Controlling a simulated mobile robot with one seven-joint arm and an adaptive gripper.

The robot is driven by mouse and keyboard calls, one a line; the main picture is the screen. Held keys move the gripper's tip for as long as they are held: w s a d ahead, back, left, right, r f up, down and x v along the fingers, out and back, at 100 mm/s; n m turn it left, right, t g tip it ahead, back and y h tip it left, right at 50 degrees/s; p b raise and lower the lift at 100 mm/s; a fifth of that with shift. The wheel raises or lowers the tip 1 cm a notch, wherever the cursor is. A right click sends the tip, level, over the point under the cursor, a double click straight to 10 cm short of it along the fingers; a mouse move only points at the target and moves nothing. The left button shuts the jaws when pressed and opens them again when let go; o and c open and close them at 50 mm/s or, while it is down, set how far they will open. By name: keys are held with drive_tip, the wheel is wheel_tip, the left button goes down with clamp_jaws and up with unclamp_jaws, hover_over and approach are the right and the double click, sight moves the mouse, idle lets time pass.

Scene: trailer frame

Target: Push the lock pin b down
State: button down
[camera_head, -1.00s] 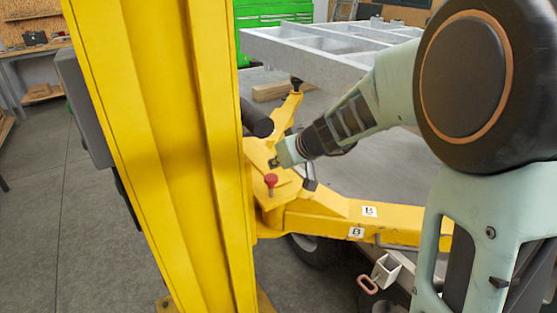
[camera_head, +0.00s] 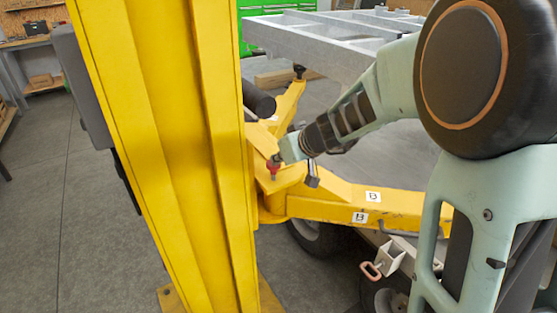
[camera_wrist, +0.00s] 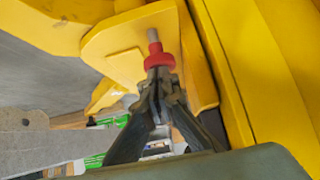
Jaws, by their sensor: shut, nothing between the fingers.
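The lock pin, a red knob (camera_head: 273,163) on a grey shaft, stands on the yellow corner plate of the arm marked B (camera_head: 325,209). It shows in the wrist view as a red knob (camera_wrist: 160,58) with a grey end sticking out past it. My gripper (camera_wrist: 158,76) is shut and empty, its fingertips right at the knob. I cannot tell whether they touch it. In the head view my gripper (camera_head: 279,157) reaches in from the right and partly covers the knob.
A yellow post (camera_head: 165,150) rises close to the left of the pin. A grey metal frame (camera_head: 330,30) lies behind. A dark padlock-like piece (camera_head: 312,178) hangs right of the pin. A black roller (camera_head: 258,98) is behind the plate. A pink-handled pin (camera_head: 371,271) sits lower right.

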drive_tip(key=shift+f+b, duration=1.05)
drive_tip(key=shift+f, duration=0.15)
drive_tip(key=shift+s, duration=0.1)
drive_tip(key=s+d+r+p, duration=0.2)
drive_tip(key=s+d+r, duration=0.2)
drive_tip(key=r, duration=0.7)
drive_tip(key=shift+s+d+p, duration=0.2)
drive_tip(key=shift+s+p, duration=0.2)
drive_tip(key=shift+s, duration=0.55)
drive_tip(key=shift+r, duration=0.15)
